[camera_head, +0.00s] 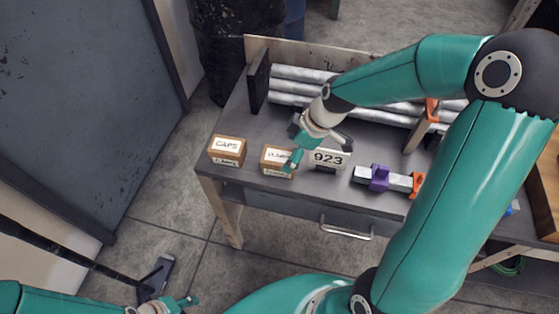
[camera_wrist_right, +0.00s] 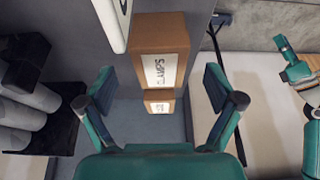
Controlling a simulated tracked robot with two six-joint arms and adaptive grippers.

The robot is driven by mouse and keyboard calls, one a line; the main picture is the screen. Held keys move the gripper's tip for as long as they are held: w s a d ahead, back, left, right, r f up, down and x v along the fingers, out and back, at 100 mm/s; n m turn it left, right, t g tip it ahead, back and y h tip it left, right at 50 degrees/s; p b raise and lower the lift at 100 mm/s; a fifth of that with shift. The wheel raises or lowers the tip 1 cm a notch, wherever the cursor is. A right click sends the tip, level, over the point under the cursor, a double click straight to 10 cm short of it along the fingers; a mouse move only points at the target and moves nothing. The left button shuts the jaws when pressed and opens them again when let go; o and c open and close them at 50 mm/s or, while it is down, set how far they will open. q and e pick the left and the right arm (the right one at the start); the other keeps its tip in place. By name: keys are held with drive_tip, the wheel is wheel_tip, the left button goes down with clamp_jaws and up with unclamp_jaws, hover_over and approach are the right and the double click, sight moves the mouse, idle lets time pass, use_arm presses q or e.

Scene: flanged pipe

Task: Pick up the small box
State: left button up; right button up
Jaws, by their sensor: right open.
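Two small brown cardboard boxes with white labels stand on the grey bench. One, the CAPS box (camera_head: 227,151), is at the bench's left front corner. The other, the CLAMPS box (camera_head: 275,158), is to its right, partly covered by my right gripper (camera_head: 293,160). In the right wrist view the CLAMPS box (camera_wrist_right: 161,62) lies ahead between the spread fingers of my open right gripper (camera_wrist_right: 159,84), touching neither; the other box (camera_wrist_right: 158,101) shows beyond it. My left gripper (camera_head: 172,304) is low at the bottom left, away from the bench; its opening is unclear.
A purple-and-orange clamped part (camera_head: 382,179) lies further right. Grey pipes (camera_head: 300,88) lie at the back of the bench (camera_head: 240,120). A drawer handle (camera_head: 346,231) sticks out in front.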

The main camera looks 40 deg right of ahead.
sight(284, 157)
drive_tip(key=x, duration=0.4)
drive_tip(key=shift+w+a+f, duration=0.25)
drive_tip(key=shift+w+a, duration=0.05)
drive_tip(key=shift+w, duration=0.05)
drive_tip(key=c, duration=1.5)
